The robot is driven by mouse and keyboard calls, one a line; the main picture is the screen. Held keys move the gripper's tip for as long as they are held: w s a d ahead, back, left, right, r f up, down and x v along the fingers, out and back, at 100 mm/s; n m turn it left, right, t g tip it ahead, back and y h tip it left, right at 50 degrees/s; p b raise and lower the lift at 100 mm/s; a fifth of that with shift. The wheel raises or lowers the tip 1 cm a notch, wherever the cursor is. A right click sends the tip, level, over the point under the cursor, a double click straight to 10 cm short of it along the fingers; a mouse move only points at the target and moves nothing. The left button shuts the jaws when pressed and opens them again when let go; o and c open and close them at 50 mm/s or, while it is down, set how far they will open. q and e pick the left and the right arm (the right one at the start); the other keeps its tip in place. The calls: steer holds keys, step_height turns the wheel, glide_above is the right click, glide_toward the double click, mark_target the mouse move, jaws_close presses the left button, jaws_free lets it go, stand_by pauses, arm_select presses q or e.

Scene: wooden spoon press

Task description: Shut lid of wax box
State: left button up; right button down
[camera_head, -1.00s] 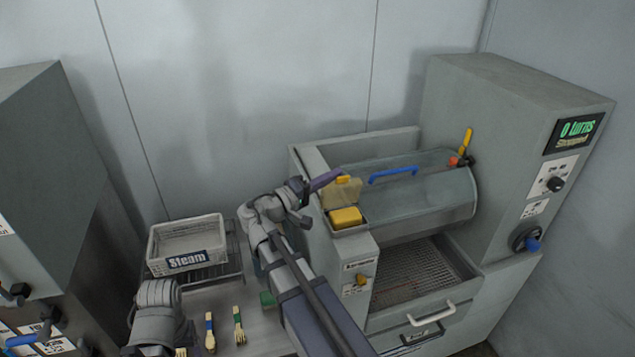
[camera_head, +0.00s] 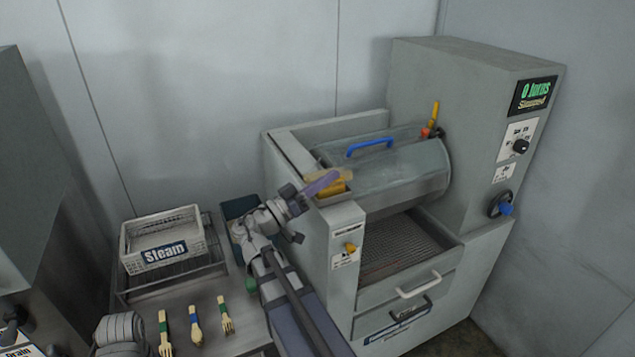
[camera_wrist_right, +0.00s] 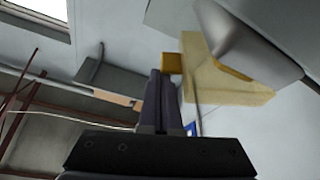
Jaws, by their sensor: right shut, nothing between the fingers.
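The wax box is set into the front left corner of the grey machine. Its pale yellow lid (camera_head: 322,174) is tilted low over the yellow wax (camera_head: 333,188), which shows only in part. The lid also shows in the right wrist view (camera_wrist_right: 228,82), with an orange piece (camera_wrist_right: 172,63) beside the fingertips. My right gripper (camera_head: 328,180) is shut and empty, its purple fingers at the lid. It also shows in the right wrist view (camera_wrist_right: 163,82). I cannot tell whether fingers and lid touch. My left gripper is out of view.
A drum cover with a blue handle (camera_head: 370,146) lies right of the box. A yellow knob (camera_head: 350,247) is on the panel below it. A white Steam basket (camera_head: 163,238) and several wooden utensils (camera_head: 195,325) are at the left. The floor at the lower right is clear.

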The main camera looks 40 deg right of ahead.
steer(key=shift+s+f+m+g+b, duration=0.25)
steer(key=shift+f+m+b, duration=0.1)
steer(key=shift+f+m, duration=0.15)
steer(key=shift+s+f+m+g+b, duration=0.15)
steer(key=shift+s+f+m+b, duration=0.05)
steer(key=shift+f+m+b, duration=0.2)
steer(key=shift+s+a+f+b, duration=0.1)
steer(key=shift+s+f+b, duration=0.1)
steer(key=shift+f+b, duration=0.35)
steer(key=shift+s+f+b, duration=0.15)
steer(key=shift+f+b, duration=0.25)
steer(key=shift+f, duration=0.1)
steer(key=shift+s+f, duration=0.1)
steer(key=shift+f, duration=0.05)
steer(key=r+p, duration=0.1)
steer(key=a+r+p, duration=0.1)
steer(key=r+p, duration=0.1)
steer(key=shift+w+a+r, duration=0.15)
steer(key=shift+w+a, duration=0.15)
steer(key=shift+a, duration=0.1)
steer(key=b+v, duration=0.2)
steer(key=v, duration=0.6)
steer(key=shift+w, duration=0.3)
